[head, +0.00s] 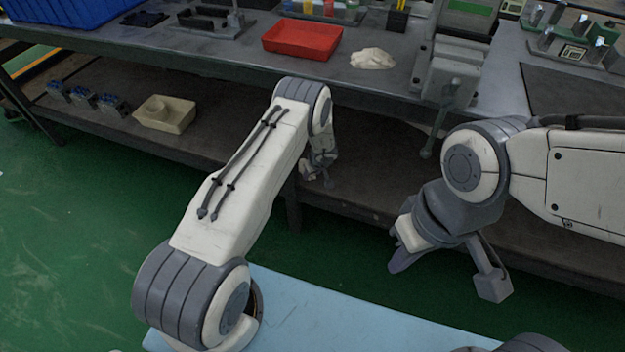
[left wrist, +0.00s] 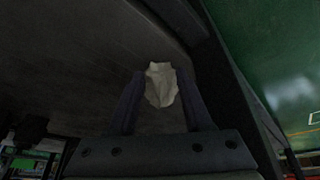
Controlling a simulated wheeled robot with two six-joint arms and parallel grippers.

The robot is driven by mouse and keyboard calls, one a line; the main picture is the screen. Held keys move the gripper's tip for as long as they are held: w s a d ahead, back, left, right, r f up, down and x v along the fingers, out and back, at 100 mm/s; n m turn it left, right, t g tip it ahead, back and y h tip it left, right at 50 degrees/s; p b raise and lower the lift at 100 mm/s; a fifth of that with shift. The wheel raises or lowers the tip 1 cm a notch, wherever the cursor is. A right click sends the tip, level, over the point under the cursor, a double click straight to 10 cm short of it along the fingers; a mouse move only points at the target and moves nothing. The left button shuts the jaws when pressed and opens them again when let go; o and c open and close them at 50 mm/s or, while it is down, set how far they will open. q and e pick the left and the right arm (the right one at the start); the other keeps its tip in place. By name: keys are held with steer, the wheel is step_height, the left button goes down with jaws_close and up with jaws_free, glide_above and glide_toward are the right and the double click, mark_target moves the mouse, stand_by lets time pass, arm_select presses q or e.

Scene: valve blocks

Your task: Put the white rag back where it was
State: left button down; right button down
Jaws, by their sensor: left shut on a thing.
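A white crumpled rag (head: 372,58) lies on the bench top, right of the red tray. My left gripper (head: 318,172) is low in front of the bench, below the bench top's edge, and partly hidden by my left arm. In the left wrist view a pale crumpled cloth (left wrist: 161,84) sits between its two fingers, and the gripper is shut on it. This cloth is separate from the rag on the bench. My right gripper (head: 446,278) hangs in front of the bench at the right, its fingers spread and empty.
A red tray (head: 302,40) and a blue crate (head: 70,10) stand on the bench. The lower shelf holds a beige container (head: 164,114) and several small blue-grey valve blocks (head: 85,97). A grey fixture (head: 450,75) stands right of the rag. Bench space in front of the tray is clear.

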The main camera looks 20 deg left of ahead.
arm_select(q)
step_height(320, 180, down, 3)
steer(key=shift+r+b, duration=0.1)
steer(key=shift+b, duration=0.25)
steer(key=c, duration=0.6)
jaws_free()
